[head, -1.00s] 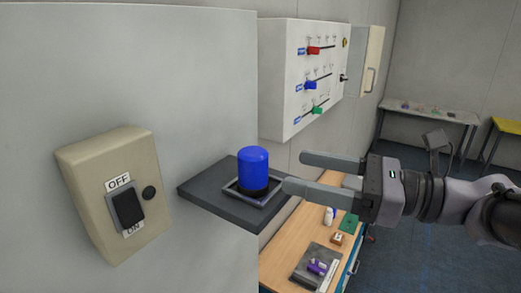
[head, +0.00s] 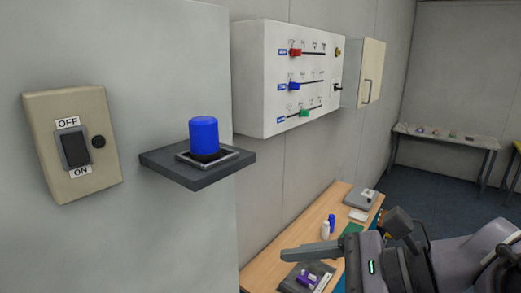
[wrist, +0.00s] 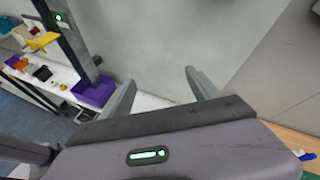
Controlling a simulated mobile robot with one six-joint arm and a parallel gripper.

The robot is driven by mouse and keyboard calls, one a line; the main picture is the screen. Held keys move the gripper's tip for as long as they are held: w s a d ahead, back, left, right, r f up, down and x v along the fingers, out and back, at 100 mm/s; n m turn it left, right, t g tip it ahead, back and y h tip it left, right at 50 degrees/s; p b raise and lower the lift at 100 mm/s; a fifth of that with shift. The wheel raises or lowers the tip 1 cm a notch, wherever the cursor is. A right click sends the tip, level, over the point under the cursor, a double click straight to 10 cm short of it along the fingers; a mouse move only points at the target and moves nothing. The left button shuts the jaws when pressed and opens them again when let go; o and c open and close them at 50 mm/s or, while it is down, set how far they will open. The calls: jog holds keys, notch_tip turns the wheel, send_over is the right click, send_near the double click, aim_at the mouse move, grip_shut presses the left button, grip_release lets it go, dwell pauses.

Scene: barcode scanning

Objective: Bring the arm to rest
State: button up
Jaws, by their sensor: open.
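In the head view my gripper (head: 287,254) is at the lower right, above the wooden workbench; one finger shows clearly, pointing left, and the other cannot be made out. My arm runs off the lower right edge. A blue cylinder (head: 204,135) stands upright in a dark square holder on the grey shelf (head: 160,163), apart from my gripper.
A switch box (head: 60,178) marked OFF and ON is on the left panel. A white slider box (head: 262,105) and a cabinet (head: 371,75) hang on the wall. The workbench (head: 300,238) carries several small items. A far table (head: 455,142) stands at the back right.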

jog(key=s+d+f+n+h+b, duration=0.2)
jog(key=f+b, duration=0.5)
jog(key=f, duration=0.5)
jog(key=s+d+f+n+h+b, duration=0.2)
jog(key=f+n+b, duration=0.5)
jog(key=f, duration=0.5)
jog(key=s+d+f+n+t+h+b, duration=0.1)
jog(key=s+f+n+h+b, duration=0.2)
jog(key=f+b, duration=0.6)
notch_tip(320, 180, down, 4)
jog(key=n+h, duration=0.2)
jog(key=h, duration=0.1)
jog(key=shift+s+d+r, duration=0.2)
jog(key=shift+d+r, duration=0.05)
jog(key=shift+d, duration=0.15)
